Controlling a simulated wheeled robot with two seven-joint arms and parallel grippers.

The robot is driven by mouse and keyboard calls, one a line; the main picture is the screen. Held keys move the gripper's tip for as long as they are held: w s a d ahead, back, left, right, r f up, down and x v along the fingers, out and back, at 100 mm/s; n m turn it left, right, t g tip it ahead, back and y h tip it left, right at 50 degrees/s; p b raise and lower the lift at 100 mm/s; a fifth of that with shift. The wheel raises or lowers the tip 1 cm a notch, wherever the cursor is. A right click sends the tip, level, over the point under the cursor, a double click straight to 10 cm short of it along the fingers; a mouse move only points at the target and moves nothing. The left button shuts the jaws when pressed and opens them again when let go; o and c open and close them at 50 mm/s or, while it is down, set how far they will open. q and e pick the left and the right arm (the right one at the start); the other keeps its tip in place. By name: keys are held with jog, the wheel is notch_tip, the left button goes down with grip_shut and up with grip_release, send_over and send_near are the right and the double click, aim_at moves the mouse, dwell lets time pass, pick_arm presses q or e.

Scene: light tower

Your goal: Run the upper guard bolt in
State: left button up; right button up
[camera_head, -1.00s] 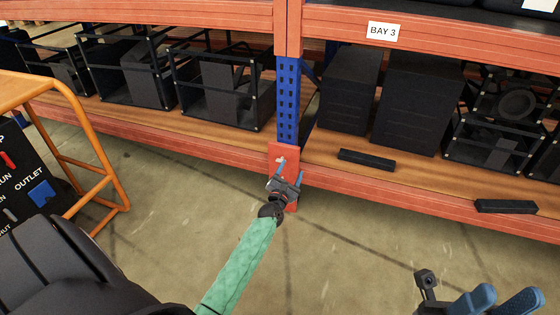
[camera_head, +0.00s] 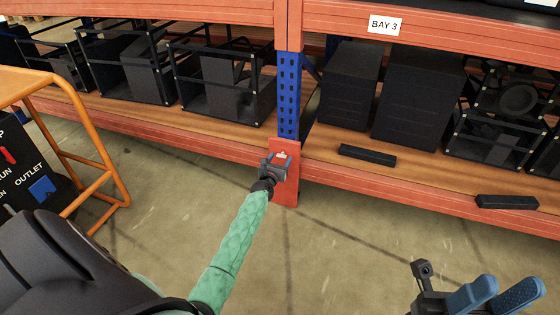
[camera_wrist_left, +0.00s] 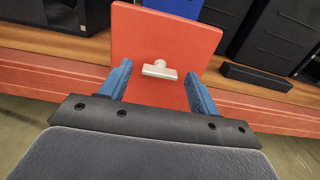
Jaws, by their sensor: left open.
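The upper guard bolt (camera_wrist_left: 160,70) is a pale metal T-shaped head on the red guard plate (camera_wrist_left: 130,35) in the left wrist view. In the head view the bolt (camera_head: 281,155) shows just beyond my left gripper (camera_head: 275,157). The red guard plate (camera_head: 287,190) stands at the foot of the blue rack upright. My left gripper (camera_wrist_left: 158,85) is open, with one blue finger on each side of the bolt and gaps to both. I cannot tell how deep the bolt sits. No lower bolt shows. My right gripper (camera_head: 492,295) is at the bottom right, fingers apart and empty.
The blue rack upright (camera_head: 289,95) rises above the plate, between orange-red shelf beams (camera_head: 400,185). Black speakers and caged cases stand on the shelf. Black bars (camera_head: 367,156) lie near its front edge. An orange-railed cart (camera_head: 100,195) stands left. The floor in front is clear.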

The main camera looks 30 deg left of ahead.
pick_arm(q)
jog(key=shift+w+a, duration=0.1)
jog(key=shift+w, duration=0.25)
jog(key=shift+c, duration=0.2)
jog(key=c, duration=0.9)
jog(key=shift+c, duration=0.2)
jog(key=shift+r+m, duration=0.1)
jog(key=shift+m, duration=0.3)
